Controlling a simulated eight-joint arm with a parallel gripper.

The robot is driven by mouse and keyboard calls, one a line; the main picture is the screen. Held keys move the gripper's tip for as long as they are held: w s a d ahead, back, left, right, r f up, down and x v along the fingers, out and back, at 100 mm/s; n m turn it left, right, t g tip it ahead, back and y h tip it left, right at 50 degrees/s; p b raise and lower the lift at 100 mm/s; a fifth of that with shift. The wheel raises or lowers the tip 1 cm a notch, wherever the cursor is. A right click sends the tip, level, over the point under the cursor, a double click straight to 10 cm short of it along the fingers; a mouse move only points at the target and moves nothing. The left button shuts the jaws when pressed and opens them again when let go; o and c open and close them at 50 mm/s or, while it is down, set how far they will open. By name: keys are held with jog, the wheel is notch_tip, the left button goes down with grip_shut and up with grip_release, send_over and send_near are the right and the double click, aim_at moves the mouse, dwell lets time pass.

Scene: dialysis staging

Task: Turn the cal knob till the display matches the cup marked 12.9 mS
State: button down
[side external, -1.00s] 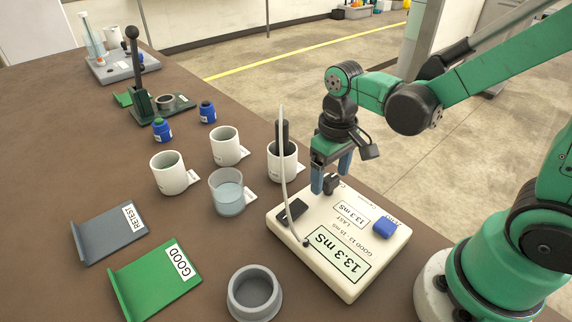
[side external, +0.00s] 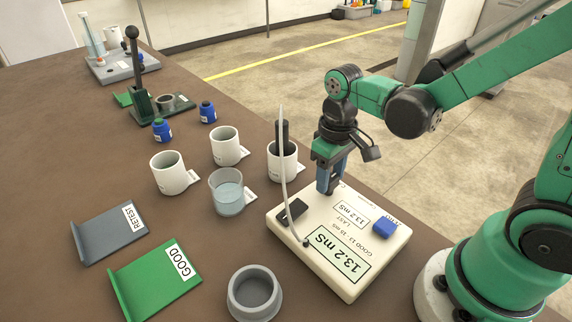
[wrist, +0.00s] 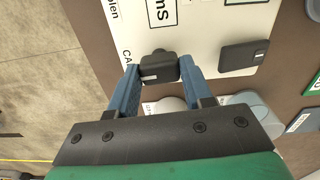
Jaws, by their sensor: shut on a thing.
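The cream meter (side external: 330,283) lies on the brown table with its large display (side external: 341,253) reading 13.2 mS. A smaller LAST window (side external: 352,214) also reads 13.2 mS. My gripper (side external: 328,188) points down at the meter's back edge. In the wrist view, my gripper (wrist: 160,72) has its blue fingers shut on the black cal knob (wrist: 158,66), one on each side. In the side view the fingers mostly hide the knob. A dark probe (side external: 283,137) stands in a white tagged cup (side external: 281,165) behind the meter. No tag reading 12.9 mS is legible.
A black switch-like block (side external: 292,211) and a blue button (side external: 384,227) sit on the meter. A white cable arcs up from it, close to my gripper. Two white cups (side external: 172,178) (side external: 227,150) and a clear beaker (side external: 228,194) stand left. GOOD (side external: 150,285) and RETEST (side external: 105,238) trays lie farther left.

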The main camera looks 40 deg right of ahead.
jog(key=n, duration=0.6)
jog(key=shift+n, duration=0.4)
dwell(0.5)
jog(key=shift+c, duration=1.8)
grip_release()
jog(key=shift+r, duration=2.85)
